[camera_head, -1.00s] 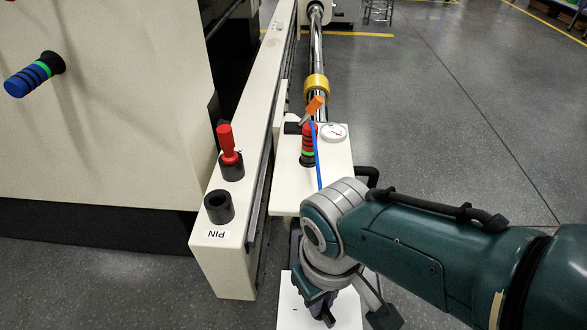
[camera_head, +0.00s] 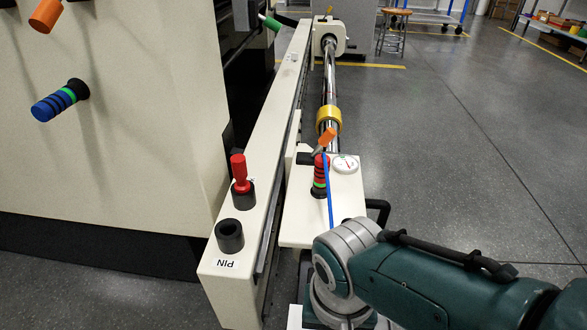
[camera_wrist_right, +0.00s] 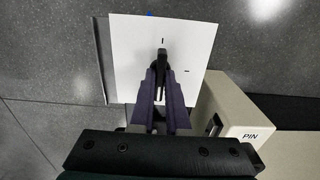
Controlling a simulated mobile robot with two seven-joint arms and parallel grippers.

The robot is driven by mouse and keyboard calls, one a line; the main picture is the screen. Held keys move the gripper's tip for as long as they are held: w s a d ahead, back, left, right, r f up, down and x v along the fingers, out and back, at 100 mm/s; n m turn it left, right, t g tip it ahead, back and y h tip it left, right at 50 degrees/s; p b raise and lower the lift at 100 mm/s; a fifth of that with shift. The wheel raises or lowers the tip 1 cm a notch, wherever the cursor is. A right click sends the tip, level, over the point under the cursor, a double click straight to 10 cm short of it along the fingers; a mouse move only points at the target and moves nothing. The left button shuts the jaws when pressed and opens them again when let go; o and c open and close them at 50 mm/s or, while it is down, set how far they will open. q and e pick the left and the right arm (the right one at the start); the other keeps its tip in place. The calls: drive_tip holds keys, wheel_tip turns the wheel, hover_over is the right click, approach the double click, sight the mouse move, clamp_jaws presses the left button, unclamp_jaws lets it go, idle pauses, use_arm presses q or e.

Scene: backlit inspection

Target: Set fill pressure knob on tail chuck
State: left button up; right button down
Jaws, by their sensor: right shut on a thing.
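In the right wrist view a white plate (camera_wrist_right: 195,50) with short black tick marks carries a slim black knob (camera_wrist_right: 162,58), which I take as the fill pressure knob. My right gripper (camera_wrist_right: 161,84) is shut on this black knob with its purple fingers. In the head view the fingers are out of sight below my wrist. My left gripper is not in view.
A cream beam marked PIN (camera_head: 222,272) runs beside the chuck, with a black socket (camera_head: 229,236) and a red-handled pin (camera_head: 240,175). A chrome bar (camera_head: 329,85) with a yellow ring (camera_head: 328,118) extends behind. A large cream cabinet (camera_head: 140,160) stands left.

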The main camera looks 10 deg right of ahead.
idle(0.3)
drive_tip(key=c, duration=0.9)
unclamp_jaws()
wheel_tip(320, 180, up, 10)
drive_tip(key=p, duration=0.9)
